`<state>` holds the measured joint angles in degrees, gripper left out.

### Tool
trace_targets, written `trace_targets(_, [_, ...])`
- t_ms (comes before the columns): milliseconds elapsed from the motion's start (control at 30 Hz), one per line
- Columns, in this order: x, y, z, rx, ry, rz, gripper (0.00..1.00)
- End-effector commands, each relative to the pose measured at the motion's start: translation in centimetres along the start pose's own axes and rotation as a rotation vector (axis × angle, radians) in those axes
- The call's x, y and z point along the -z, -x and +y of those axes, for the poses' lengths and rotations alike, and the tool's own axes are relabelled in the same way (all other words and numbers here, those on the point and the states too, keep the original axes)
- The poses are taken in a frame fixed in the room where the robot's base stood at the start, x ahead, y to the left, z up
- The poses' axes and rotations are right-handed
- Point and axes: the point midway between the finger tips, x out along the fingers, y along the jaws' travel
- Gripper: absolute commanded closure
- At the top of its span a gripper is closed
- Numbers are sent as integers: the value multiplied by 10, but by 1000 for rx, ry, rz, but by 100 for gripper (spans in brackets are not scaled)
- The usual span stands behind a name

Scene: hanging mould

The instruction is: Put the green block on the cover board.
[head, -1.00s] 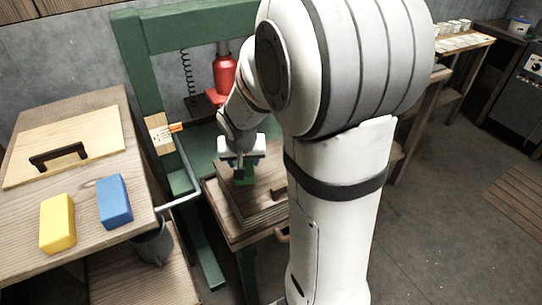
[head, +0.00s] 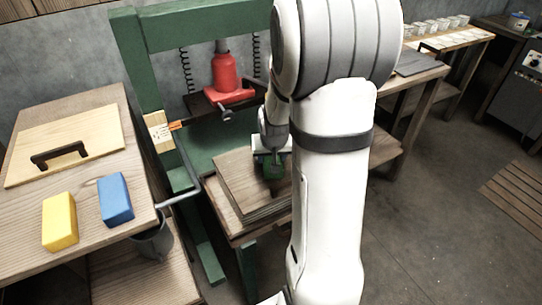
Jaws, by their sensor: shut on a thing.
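The green block (head: 272,172) is in my gripper (head: 271,161), partly hidden by the fingers and in shade. My gripper is shut on it, over a brown wooden board (head: 236,180) on the low stand in front of the press. I cannot tell whether the block touches this board. My arm hides the board's right part. A pale board with a dark handle (head: 95,134) lies on the left table. The frames do not make clear which of the two is the cover board.
A yellow block (head: 59,222) and a blue block (head: 115,200) stand on the left table (head: 98,105). The green press frame (head: 146,85) and red jack (head: 226,75) rise behind my gripper. A grey bucket (head: 153,243) hangs beside the left table.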

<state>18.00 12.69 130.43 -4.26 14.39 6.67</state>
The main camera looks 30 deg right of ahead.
Motion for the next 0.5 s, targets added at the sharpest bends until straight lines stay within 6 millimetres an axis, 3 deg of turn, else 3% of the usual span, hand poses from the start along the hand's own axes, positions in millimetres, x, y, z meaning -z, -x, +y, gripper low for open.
trace_targets(167, [-1, -4, 0, 0, 1, 0, 76])
trace_targets(200, [-1, -3, 0, 0, 1, 0, 49])
trace_targets(433, [-1, -2, -1, 0, 1, 0, 30])
trace_targets(500, [-1, -2, -1, 0, 1, 0, 29])
